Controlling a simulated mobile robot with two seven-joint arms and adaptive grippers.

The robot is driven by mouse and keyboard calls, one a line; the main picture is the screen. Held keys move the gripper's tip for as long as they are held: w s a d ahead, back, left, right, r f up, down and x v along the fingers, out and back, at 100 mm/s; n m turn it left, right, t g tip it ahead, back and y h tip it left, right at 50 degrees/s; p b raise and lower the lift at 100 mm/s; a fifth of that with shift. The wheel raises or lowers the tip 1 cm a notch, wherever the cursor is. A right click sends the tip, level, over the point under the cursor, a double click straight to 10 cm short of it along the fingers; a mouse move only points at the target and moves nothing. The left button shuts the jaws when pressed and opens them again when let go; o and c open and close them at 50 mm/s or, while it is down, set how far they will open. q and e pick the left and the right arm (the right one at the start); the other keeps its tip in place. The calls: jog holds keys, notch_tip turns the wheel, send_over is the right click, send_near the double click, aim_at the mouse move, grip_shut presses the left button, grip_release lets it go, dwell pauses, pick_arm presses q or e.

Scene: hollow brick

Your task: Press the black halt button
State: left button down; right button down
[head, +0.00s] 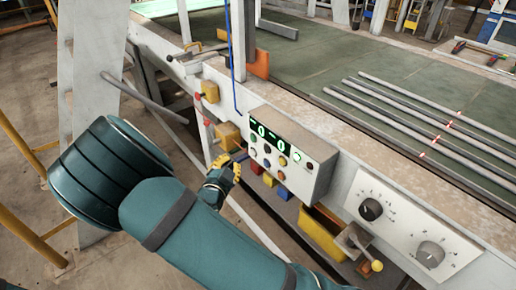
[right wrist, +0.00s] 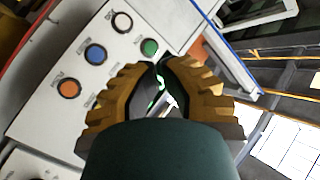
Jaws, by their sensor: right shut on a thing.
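A grey control box (head: 312,150) with a green-lit display and several small round buttons stands on the machine's side in the head view. I cannot clearly tell which of its buttons is the black halt button. My right gripper (head: 236,165), with ribbed yellow fingers, is at the box's left end. In the right wrist view my right gripper (right wrist: 160,66) has its tips close together beside a green button (right wrist: 149,47), shut on a dark thing that its fingers mostly hide. Contact with the box is unclear. My left gripper is not in view.
White, blue (right wrist: 95,54) and orange (right wrist: 69,88) buttons show on the panel in the right wrist view. A panel with two knobs (head: 370,209) and a yellow bin (head: 322,232) lie right of the box. Metal rods (head: 420,115) lie on the green bed behind.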

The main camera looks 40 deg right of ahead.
aim_at(266, 149)
dwell(0.3)
jog(key=d+b, duration=0.1)
jog(key=d, duration=0.7)
jog(key=shift+w+d, duration=0.3)
jog(key=shift+d, duration=0.1)
jog(key=c, duration=1.7)
grip_release()
jog(key=shift+d, duration=0.1)
grip_shut()
jog(key=shift+d+b, duration=0.3)
jog(key=shift+d, duration=0.4)
jog(key=shift+a, duration=0.8)
